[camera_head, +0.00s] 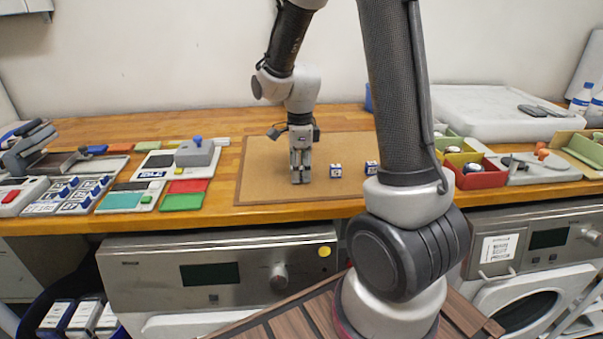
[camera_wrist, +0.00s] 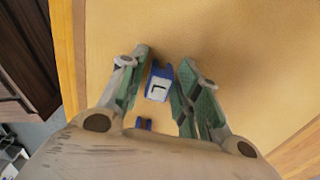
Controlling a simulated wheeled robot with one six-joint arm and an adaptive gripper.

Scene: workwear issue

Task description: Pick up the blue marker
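My gripper (camera_head: 300,178) points straight down, low over the brown board, in the head view. In the wrist view its two fingers (camera_wrist: 164,62) are apart. A small blue-and-white block (camera_wrist: 158,84) with a dark L-shaped mark shows in the gap between them, with no clear contact. Another blue piece (camera_wrist: 143,124) is partly hidden by the gripper body. In the head view two small blue-and-white blocks, the nearer one (camera_head: 335,170) and another (camera_head: 371,168), stand to the right of my gripper. I cannot tell which block is the blue marker.
The brown board (camera_head: 262,160) is mostly bare. Left of it are a red panel (camera_head: 188,186), a green panel (camera_head: 182,202) and a grey device (camera_head: 197,153). On the right stands a red bin (camera_head: 480,178). The wooden counter's front edge is close.

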